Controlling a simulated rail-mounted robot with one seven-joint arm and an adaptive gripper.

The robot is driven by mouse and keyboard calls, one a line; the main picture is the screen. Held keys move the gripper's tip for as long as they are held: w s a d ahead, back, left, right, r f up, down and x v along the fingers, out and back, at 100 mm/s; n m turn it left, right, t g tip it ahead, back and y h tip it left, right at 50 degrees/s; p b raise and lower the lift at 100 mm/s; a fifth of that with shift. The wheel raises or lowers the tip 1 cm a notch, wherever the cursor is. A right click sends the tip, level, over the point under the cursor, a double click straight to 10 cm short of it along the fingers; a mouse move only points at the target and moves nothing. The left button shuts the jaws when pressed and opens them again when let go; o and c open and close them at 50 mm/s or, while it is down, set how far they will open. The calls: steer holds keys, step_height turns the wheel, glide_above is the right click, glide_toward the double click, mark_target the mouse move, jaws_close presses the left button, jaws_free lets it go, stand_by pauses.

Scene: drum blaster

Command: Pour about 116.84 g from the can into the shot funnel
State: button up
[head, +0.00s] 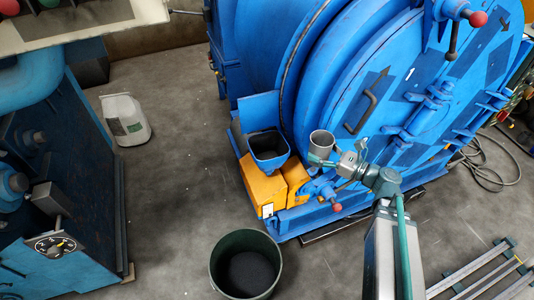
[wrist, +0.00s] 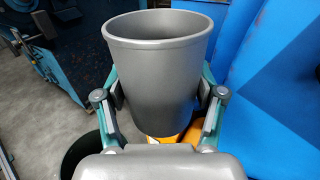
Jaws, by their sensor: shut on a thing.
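A grey can (head: 321,143) is held upright by my gripper (head: 333,160) in front of the blue drum blaster. In the wrist view the can (wrist: 159,75) stands between the two fingers of my gripper (wrist: 160,98), which press on its sides. The can's open mouth shows at its top, but its contents are not visible. The shot funnel (head: 268,148), a blue square hopper with a dark inside, sits to the left of the can, above an orange box. The can is apart from the funnel in the head view. The funnel cannot be made out in the wrist view.
The blaster's round blue door (head: 400,110) stands close behind and right of the can. A dark green bucket (head: 246,266) with dark material stands on the floor below. Orange boxes (head: 262,186) sit under the funnel. A white jug (head: 125,119) stands at left. A metal rack lies at lower right.

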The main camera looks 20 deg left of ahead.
steer(key=a+f+b, duration=0.4)
steer(key=a+b, duration=0.1)
steer(key=a, duration=0.3)
steer(key=a+f+b, duration=0.4)
steer(key=a, duration=0.5)
steer(key=a+f+b, duration=0.4)
steer(key=a+b, duration=0.1)
steer(key=a, duration=0.4)
steer(key=shift+s+f+b, duration=0.25)
steer(key=shift+b, duration=0.05)
steer(key=shift+r+g, duration=0.15)
steer(key=shift+g, duration=0.15)
